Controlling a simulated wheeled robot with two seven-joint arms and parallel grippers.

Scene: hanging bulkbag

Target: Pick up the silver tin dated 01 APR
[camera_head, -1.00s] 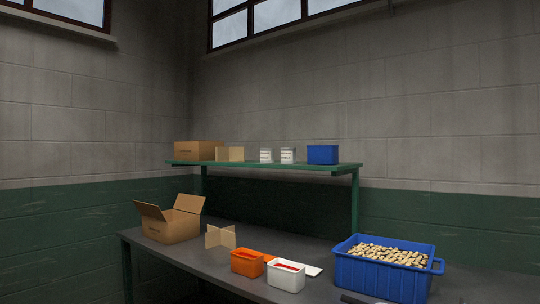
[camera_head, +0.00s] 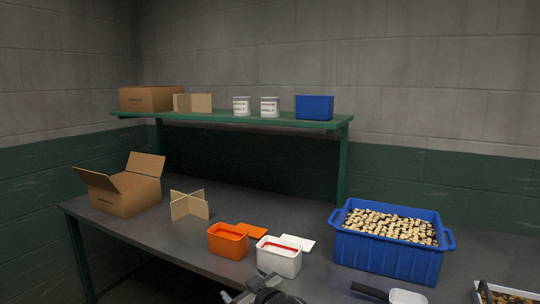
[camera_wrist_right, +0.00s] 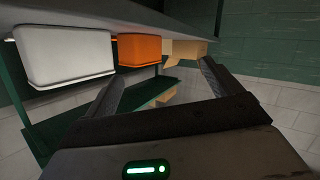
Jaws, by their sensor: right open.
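Two silver-white tins with dark printed labels stand side by side on the green shelf, a left tin (camera_head: 241,105) and a right tin (camera_head: 270,106). Their print is too small for me to read a date. My right gripper (camera_head: 262,291) shows at the bottom edge of the head view, in front of the white bin and well below and nearer than the tins. In the right wrist view its two fingers (camera_wrist_right: 164,84) are spread apart with nothing between them. My left gripper is not in view.
The green shelf (camera_head: 205,117) also holds a closed carton (camera_head: 150,99), a cardboard divider and a blue box (camera_head: 314,107). On the table (camera_head: 170,237) are an open carton (camera_head: 127,195), an orange bin (camera_head: 227,245), a white bin (camera_head: 278,262) and a large blue crate (camera_head: 385,262).

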